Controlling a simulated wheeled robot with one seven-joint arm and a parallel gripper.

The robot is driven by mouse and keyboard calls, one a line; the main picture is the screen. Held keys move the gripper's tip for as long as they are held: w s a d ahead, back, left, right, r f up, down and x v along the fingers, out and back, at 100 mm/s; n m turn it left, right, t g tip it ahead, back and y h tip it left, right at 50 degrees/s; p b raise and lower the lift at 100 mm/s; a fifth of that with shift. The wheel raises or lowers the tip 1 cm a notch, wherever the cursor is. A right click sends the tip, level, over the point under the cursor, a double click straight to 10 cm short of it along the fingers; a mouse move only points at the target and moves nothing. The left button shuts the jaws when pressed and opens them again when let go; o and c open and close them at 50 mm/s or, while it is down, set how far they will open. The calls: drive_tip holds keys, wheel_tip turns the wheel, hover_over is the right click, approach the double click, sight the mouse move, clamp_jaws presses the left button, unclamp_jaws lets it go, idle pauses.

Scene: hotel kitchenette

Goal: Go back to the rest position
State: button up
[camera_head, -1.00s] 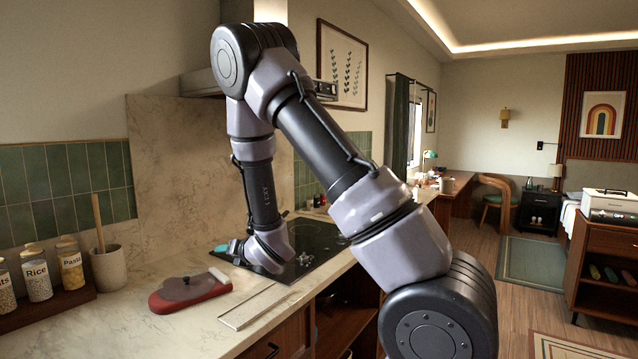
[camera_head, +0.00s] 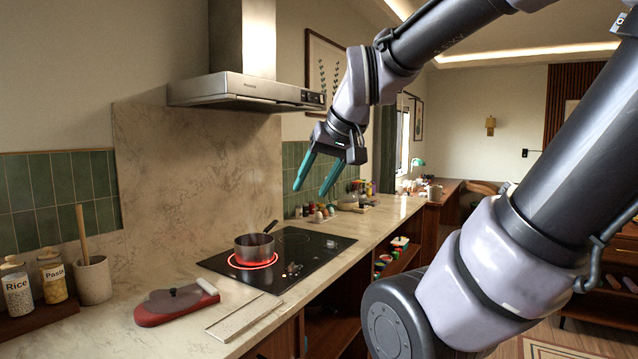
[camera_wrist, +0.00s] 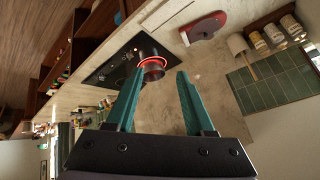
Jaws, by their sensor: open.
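My gripper (camera_head: 312,182) hangs in the air above and behind the right part of the cooktop, with its two teal fingers spread apart and nothing between them. In the wrist view my gripper (camera_wrist: 153,82) also shows open and empty. A small dark saucepan (camera_head: 254,246) stands on a glowing red ring of the black cooktop (camera_head: 310,262). The saucepan also shows in the wrist view (camera_wrist: 150,57), beyond the fingertips. My fingers are clear of the pan and the counter.
A range hood (camera_head: 240,92) is left of my gripper. Jars (camera_head: 53,278) and a utensil crock (camera_head: 93,280) stand at left. Small items (camera_head: 318,211) sit behind the cooktop.

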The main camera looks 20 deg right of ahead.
drive_tip(key=s+m, duration=0.2)
drive_tip(key=s, duration=0.1)
drive_tip(key=shift+a+r, duration=0.15)
